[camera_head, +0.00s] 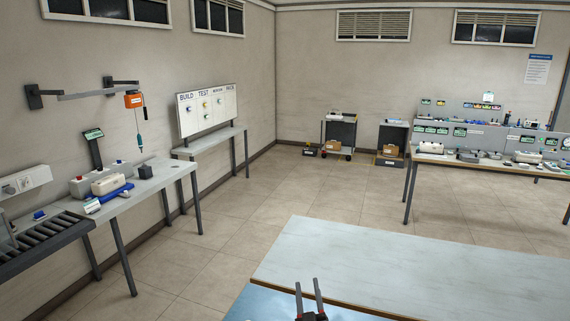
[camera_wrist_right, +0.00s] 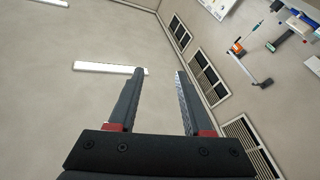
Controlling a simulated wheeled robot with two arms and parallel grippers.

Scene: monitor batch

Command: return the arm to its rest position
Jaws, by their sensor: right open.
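My right gripper (camera_head: 308,284) shows at the bottom middle of the head view, its two dark fingers pointing up, in front of the near edge of a pale table. In the right wrist view the same gripper (camera_wrist_right: 161,72) has its two fingers apart with nothing between them. That view looks toward the ceiling and upper walls. My left gripper is not in either view.
The pale table (camera_head: 420,270) fills the lower right. A workbench (camera_head: 150,186) with devices and a roller conveyor (camera_head: 40,245) stand along the left wall. A bench (camera_head: 480,162) with equipment is at the back right. The floor between (camera_head: 230,220) is clear.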

